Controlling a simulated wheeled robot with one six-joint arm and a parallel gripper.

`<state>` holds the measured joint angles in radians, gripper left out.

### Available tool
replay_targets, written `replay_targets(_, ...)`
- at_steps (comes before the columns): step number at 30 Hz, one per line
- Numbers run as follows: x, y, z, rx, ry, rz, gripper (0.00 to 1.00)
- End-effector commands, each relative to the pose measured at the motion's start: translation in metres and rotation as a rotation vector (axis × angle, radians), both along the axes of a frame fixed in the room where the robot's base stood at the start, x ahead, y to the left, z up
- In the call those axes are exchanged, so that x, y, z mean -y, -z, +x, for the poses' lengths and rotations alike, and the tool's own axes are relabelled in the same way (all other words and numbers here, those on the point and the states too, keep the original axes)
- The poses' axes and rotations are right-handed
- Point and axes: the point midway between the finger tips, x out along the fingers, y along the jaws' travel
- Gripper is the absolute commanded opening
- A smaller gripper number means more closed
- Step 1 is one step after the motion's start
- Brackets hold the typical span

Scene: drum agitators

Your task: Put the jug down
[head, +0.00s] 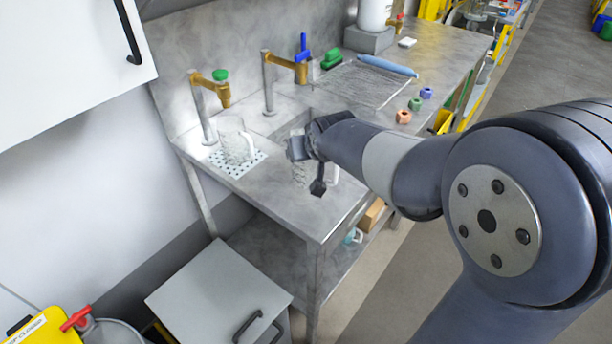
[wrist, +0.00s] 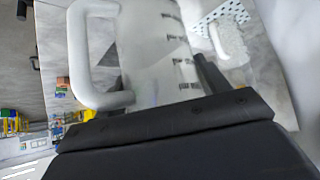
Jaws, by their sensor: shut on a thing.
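My gripper (head: 307,168) is shut on a clear jug (head: 299,175) above the front part of the grey bench, near the sink. In the head view the arm and fingers hide most of this jug. In the wrist view the held jug (wrist: 155,50) fills the middle, with a white handle at left and dark graduation marks. Whether its base touches the bench cannot be told. A second clear jug (head: 233,140) stands upright on a white dotted mat (head: 252,168) to the left of my gripper. It also shows in the wrist view (wrist: 231,42).
Two brass taps stand behind, one with a green knob (head: 220,75), one with a blue lever (head: 303,47). A ribbed drainboard (head: 360,85) and several coloured nuts lie to the right. Bare bench top (head: 290,208) shows at the front left. A grey cabinet (head: 215,290) stands below.

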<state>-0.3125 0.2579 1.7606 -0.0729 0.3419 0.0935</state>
Motion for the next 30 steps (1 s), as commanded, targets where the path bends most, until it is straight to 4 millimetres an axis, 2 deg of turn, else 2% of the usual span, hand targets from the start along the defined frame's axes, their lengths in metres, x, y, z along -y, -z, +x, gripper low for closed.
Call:
replay_targets(3,0.000,0.022,0.000,-0.003,-0.001,-0.002,0.32)
replay_targets(8,0.000,0.037,0.000,-0.002,0.001,-0.001,0.32)
replay_targets(15,0.000,0.069,0.000,-0.001,0.000,0.000,0.32)
replay_targets(27,0.000,0.075,0.000,0.002,0.000,0.001,0.32)
replay_targets(28,0.000,0.074,0.000,0.001,0.000,0.000,0.71)
replay_targets(30,0.000,0.073,0.000,0.001,0.000,0.000,0.77)
